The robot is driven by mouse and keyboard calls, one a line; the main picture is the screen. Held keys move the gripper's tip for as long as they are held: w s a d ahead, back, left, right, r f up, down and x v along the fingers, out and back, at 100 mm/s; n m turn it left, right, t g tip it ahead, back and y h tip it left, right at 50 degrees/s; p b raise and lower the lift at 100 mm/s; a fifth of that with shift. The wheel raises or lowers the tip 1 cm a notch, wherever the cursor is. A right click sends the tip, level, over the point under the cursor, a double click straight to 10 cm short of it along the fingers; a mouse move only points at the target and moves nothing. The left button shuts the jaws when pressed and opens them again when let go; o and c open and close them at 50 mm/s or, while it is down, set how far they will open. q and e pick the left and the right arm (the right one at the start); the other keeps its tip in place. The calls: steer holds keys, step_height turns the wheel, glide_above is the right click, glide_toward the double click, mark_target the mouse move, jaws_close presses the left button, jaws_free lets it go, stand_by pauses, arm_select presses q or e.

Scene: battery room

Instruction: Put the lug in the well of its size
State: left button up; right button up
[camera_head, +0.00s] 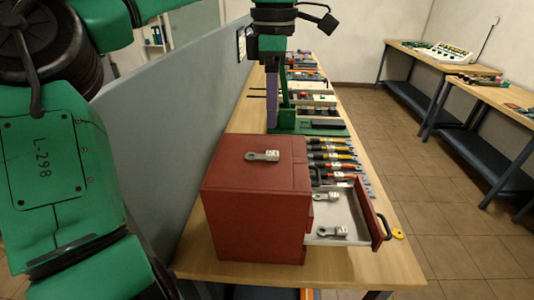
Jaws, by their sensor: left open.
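A metal lug (262,156) with a ring end lies on top of the red cabinet (254,225). The cabinet's drawer (356,217) is pulled out to the right. Inside it lie another lug (325,197) towards the back and one more lug (333,232) nearer the front. The edges of any wells are too small to make out. My left gripper (279,112) points down behind the cabinet, beyond the lug on top, and is open. I see nothing held in it. My right gripper is not in view.
Several tools with coloured handles (330,155) lie in a row behind the drawer. A green tray (325,132) and other items stand farther along the bench. A grey partition (165,140) runs along the left. A yellow item (398,234) lies by the drawer's front.

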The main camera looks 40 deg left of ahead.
mark_target(272, 153)
arm_select(q)
step_height(272, 153, down, 4)
steer(key=shift+a+r, duration=0.1)
steer(key=f, duration=0.1)
steer(key=f+p, duration=0.1)
steer(key=f, duration=0.3)
steer(key=shift+w+f, duration=0.25)
steer(key=shift+w, duration=0.05)
steer(key=shift+s+f, duration=0.1)
steer(key=shift+f, duration=0.1)
steer(key=shift+c, duration=0.6)
jaws_close()
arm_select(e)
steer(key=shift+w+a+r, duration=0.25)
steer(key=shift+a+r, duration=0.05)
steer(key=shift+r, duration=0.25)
